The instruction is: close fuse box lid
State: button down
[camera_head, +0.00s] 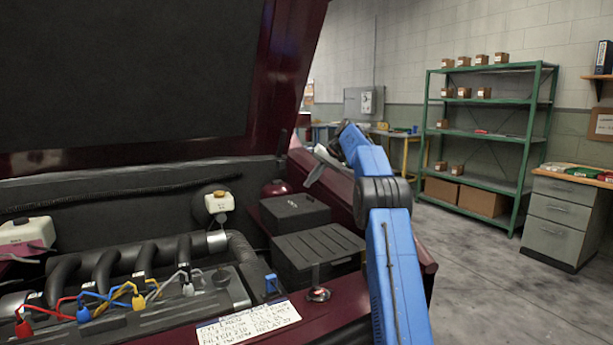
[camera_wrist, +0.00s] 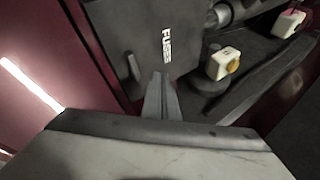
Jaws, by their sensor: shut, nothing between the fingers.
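The fuse box is the black box at the back right of the engine bay. Its lid (camera_head: 294,206) lies flat on top in the head view, looking closed. In the wrist view the dark lid (camera_wrist: 140,38) fills the upper middle, with the white word FUSES on it. My gripper (camera_head: 314,174) is shut and empty, just above and to the right of the box in the head view. Its fingertips (camera_wrist: 161,78) point at the lid near the lettering in the wrist view. I cannot tell whether they touch it. The lid's far edge and hinge are not clear.
A larger ribbed black box (camera_head: 318,246) stands in front of the fuse box. A white reservoir with a yellow cap (camera_head: 219,203) is to the left. The raised dark red hood (camera_head: 285,70) hangs above. Green shelves (camera_head: 480,130) stand behind, with clear floor before them.

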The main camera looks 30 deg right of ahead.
jog(key=shift+d+f, duration=0.5)
jog(key=shift+f, duration=0.2)
jog(key=shift+d+f, duration=0.5)
jog(key=shift+f, duration=0.2)
